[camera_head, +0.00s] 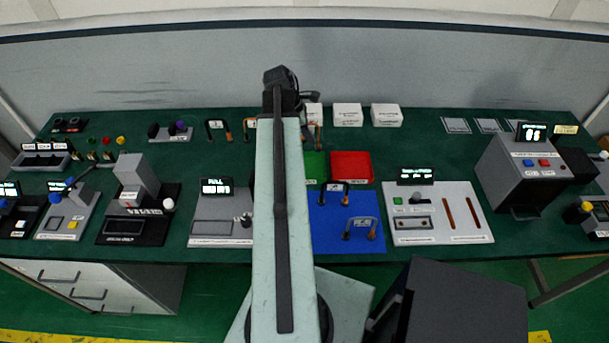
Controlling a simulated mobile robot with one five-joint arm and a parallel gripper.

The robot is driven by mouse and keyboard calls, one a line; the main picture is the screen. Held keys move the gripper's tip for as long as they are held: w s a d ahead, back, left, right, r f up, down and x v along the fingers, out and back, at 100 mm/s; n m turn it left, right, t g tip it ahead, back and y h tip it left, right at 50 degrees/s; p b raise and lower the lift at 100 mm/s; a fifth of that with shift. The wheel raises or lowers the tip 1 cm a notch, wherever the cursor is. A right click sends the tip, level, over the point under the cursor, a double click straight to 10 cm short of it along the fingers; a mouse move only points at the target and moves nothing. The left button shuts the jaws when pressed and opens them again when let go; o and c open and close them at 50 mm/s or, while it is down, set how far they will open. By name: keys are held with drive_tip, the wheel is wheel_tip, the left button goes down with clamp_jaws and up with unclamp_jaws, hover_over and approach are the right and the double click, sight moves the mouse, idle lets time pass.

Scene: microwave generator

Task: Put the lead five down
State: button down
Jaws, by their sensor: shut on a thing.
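My gripper (303,103) is at the far end of my raised arm, over the back middle of the green table. Its fingers are mostly hidden behind the arm. A lead (317,134) with dark and orange ends shows just right of the arm below the gripper, and the gripper is shut on it. Its number cannot be read, and whether it touches the table cannot be told. Two similar leads (335,190) (361,229) are on the blue mat (335,240). More leads (216,128) (248,130) stand left of the arm.
A green tray (315,166) and a red tray (351,166) lie in front of the gripper. White boxes (347,115) stand behind. A grey panel with slots (440,222) and a box-shaped machine (515,165) stand right. Several devices fill the left. Bare table shows right of the red tray.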

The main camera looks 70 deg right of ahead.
drive_tip(key=shift+f+m, duration=0.3)
drive_tip(key=shift+f, duration=0.05)
wheel_tip(320, 180, down, 10)
drive_tip(key=b, duration=1)
drive_tip(key=shift+r, duration=0.15)
drive_tip(key=c, duration=1.9)
unclamp_jaws()
drive_tip(key=shift+f, duration=0.2)
drive_tip(key=shift+c, duration=0.2)
drive_tip(key=o, duration=0.4)
drive_tip(key=shift+r, duration=0.15)
